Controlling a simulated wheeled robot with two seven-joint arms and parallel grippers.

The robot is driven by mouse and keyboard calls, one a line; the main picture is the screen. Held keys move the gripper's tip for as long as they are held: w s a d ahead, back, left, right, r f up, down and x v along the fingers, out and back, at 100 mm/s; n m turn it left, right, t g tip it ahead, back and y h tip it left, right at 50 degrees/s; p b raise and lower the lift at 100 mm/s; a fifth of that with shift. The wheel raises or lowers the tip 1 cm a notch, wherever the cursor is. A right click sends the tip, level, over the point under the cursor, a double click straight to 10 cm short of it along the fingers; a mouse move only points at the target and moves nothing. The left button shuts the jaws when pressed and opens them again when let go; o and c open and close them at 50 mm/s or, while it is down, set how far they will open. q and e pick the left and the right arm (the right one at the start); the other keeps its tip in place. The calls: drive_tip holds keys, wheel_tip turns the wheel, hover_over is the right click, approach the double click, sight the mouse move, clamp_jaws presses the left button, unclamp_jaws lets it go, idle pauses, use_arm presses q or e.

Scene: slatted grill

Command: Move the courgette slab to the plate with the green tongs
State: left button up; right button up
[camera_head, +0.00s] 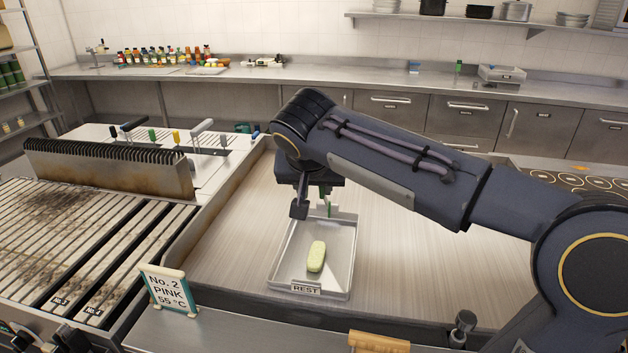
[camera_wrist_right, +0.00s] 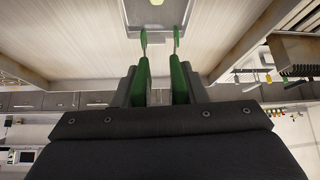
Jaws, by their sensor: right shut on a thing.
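The courgette slab (camera_head: 316,256) is a pale green rounded piece lying on a metal tray (camera_head: 343,272) labelled REST. Part of the slab (camera_wrist_right: 157,2) shows at the top edge of the right wrist view. My right gripper (camera_head: 312,207) is above the far end of the tray, apart from the slab. Only a little of the tongs (camera_head: 329,203) shows in the head view. My left gripper is out of view. I cannot make out a separate serving plate.
The slatted grill (camera_head: 60,240) with a raised dark-toothed scraper block (camera_head: 110,170) is at left. A sign (camera_head: 168,291) reading No. 2 PINK 55 °C stands at the front. Coloured-handled tools (camera_head: 152,136) lie behind the grill. The board around the tray is clear.

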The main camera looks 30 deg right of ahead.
wheel_tip(320, 180, down, 6)
drive_tip(key=b, duration=0.5)
idle(0.4)
drive_tip(key=o, duration=0.6)
